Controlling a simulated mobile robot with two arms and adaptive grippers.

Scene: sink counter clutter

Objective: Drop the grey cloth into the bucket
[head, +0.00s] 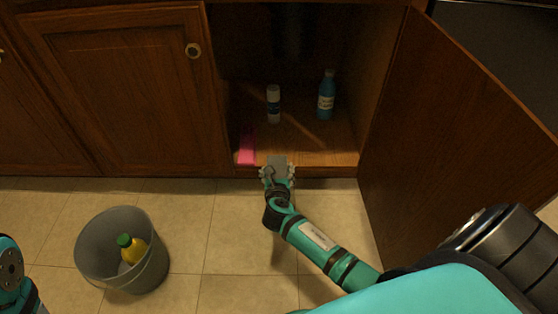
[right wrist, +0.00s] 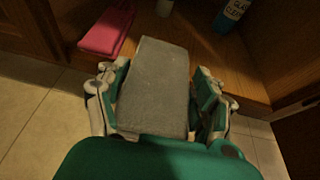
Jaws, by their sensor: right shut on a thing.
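The grey cloth (right wrist: 154,85) is a folded, flat block between the fingers of my right gripper (right wrist: 157,100). It also shows in the head view (head: 278,163), at the front edge of the open cabinet's floor. My right gripper (head: 277,176) is shut on it. The grey bucket (head: 109,281) stands on the tiled floor at the left in the head view, with a yellow bottle with a green cap (head: 133,249) inside. The bucket is well to the left of my right gripper. Only part of my left arm shows at the lower left edge; its gripper is out of the picture.
A pink cloth (head: 246,147) lies left of my right gripper on the cabinet floor. A white can (head: 273,104) and a blue bottle (head: 326,96) stand farther back. The open cabinet door (head: 450,140) blocks the right side. Floor between gripper and bucket is clear.

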